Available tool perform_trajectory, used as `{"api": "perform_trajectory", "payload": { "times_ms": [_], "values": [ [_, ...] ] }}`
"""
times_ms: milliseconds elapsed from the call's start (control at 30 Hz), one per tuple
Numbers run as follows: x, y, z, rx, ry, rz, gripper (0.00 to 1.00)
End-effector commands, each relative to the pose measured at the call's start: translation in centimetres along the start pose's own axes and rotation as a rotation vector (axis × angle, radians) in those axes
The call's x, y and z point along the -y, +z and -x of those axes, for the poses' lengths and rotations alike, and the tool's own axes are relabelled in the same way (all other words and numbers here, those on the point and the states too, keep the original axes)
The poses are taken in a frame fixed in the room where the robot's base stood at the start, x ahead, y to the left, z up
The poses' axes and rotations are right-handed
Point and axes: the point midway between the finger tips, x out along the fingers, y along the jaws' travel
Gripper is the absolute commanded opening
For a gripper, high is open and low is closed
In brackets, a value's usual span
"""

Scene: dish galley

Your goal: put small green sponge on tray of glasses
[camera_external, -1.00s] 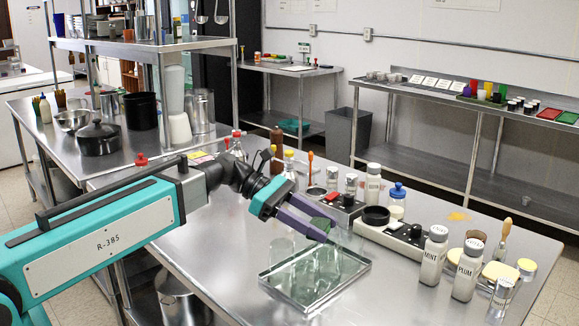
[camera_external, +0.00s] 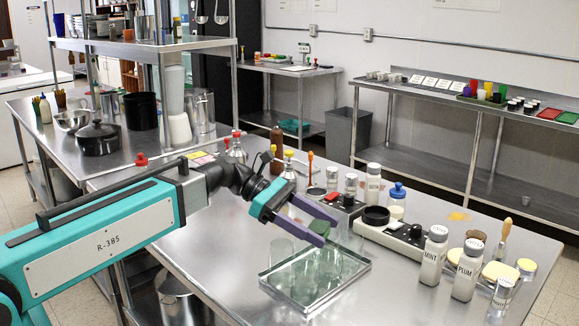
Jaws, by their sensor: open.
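My gripper (camera_external: 329,232) has long purple fingers and is open. It reaches over the tray (camera_external: 330,294) from the upper left. The tray is a shallow metal one with several clear, greenish glasses (camera_external: 303,275) standing in it. A small green patch, which looks like the small green sponge (camera_external: 319,227), shows between the parted fingers, above the glasses. The fingers hide part of it. I cannot tell whether it touches a finger or rests on the glass rims.
White-lidded jars labelled MINT (camera_external: 433,258) and PLUM (camera_external: 467,270) stand right of the tray. A long pale device (camera_external: 390,236) and a blue-capped jar (camera_external: 397,199) stand behind it. The steel table (camera_external: 390,300) is clear in front of the jars.

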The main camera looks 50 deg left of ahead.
Motion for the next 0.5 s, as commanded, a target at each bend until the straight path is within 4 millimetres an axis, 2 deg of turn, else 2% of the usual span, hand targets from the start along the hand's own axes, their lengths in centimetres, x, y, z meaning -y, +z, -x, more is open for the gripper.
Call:
{"api": "perform_trajectory", "payload": {
  "times_ms": [267, 500],
  "values": [
    [-0.1, 0.1, 1.6, 0.0, 0.002, 0.0, 0.62],
    [-0.1, 0.1, 4.9, 0.0, 0.002, 0.0, 0.62]
  ]
}}
